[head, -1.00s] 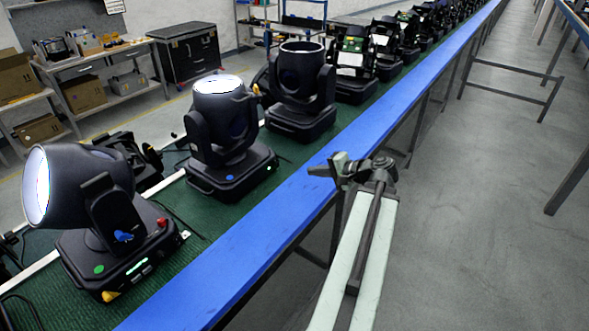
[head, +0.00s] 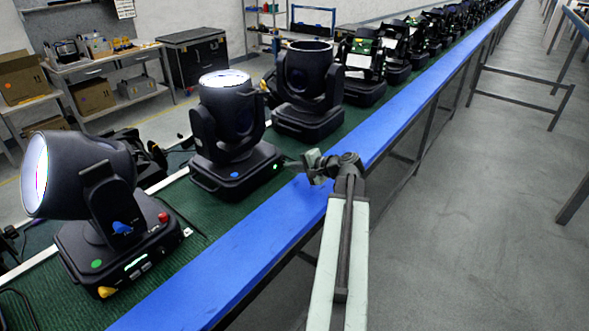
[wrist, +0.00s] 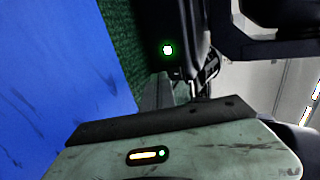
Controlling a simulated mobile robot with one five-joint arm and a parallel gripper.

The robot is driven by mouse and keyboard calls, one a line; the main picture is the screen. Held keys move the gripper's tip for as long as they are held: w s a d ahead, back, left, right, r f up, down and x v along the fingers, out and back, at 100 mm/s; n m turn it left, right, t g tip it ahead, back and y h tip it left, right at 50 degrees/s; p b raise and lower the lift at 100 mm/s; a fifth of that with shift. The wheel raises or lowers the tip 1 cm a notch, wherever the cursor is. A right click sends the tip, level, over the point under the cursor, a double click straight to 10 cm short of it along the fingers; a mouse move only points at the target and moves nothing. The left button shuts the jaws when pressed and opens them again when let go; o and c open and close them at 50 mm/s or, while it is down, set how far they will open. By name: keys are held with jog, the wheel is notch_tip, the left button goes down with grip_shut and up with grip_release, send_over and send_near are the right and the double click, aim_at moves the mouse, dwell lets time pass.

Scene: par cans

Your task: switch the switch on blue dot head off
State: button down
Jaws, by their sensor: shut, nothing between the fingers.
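The blue dot head (head: 228,125) is a black moving-head lamp on the green belt, its lens lit white and facing up. Its blue dot (head: 235,174) is on the front of the base. A small green-lit switch (head: 277,166) is at the right end of that base; a green light on a black body also shows in the wrist view (wrist: 167,49). My gripper (head: 291,163) is shut and empty, over the blue edge just right of the switch. In the wrist view its fingers (wrist: 168,92) point toward the green light, a gap apart from it.
A nearer lamp (head: 85,180) with a green dot (head: 96,263) stands at left. Another black lamp (head: 306,90) stands behind the blue dot head, with more beyond it.

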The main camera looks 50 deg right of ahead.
jog(key=shift+w+a+f+b, duration=0.1)
jog(key=shift+w+a+b, duration=0.1)
jog(key=shift+b, duration=0.2)
jog(key=shift+s+d, duration=0.1)
jog(key=shift+d, duration=0.05)
jog(key=shift+r+p, duration=0.9)
jog(key=shift+p, duration=0.1)
